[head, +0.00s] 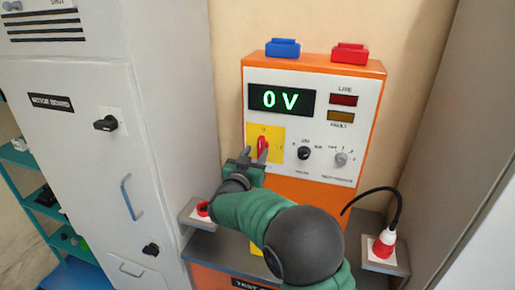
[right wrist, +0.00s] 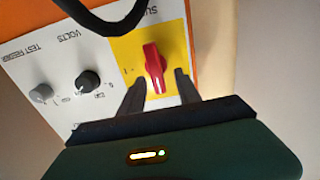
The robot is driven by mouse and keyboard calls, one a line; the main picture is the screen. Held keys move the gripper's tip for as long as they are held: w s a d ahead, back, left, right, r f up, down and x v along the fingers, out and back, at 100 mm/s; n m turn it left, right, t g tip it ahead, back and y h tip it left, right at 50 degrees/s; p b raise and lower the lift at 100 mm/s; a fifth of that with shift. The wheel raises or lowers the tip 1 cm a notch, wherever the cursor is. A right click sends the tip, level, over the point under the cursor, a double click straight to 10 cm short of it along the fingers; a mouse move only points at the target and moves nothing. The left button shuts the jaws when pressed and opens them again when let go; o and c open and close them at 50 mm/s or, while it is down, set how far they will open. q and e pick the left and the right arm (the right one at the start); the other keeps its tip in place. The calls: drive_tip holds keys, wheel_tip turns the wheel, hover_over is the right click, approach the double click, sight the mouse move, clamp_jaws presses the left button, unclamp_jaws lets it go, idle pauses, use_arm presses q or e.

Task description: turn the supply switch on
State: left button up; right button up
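The supply switch is a red rotary handle (head: 262,144) on a yellow plate (head: 278,152) on the orange and white test panel. It stands close to upright in the head view. In the right wrist view the red handle (right wrist: 154,66) also points nearly straight up and down. My right gripper (head: 255,160) is at the plate with its fingers open. In the right wrist view the right gripper (right wrist: 159,80) has one dark finger on each side of the handle's lower end, with gaps showing. The left gripper is out of view.
The display (head: 282,100) reads 0 V; the LIVE lamp (head: 344,100) looks dark red. Black (head: 304,153) and grey (head: 341,159) knobs sit right of the switch. A red and white plug (head: 384,243) with a black cable stands on a right shelf. A grey cabinet (head: 90,130) flanks the left.

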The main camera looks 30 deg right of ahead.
sight(260, 148)
drive_tip(key=shift+x, duration=1.15)
drive_tip(key=shift+w+d, duration=0.1)
drive_tip(key=shift+d, duration=0.45)
drive_tip(key=shift+a, duration=0.1)
clamp_jaws()
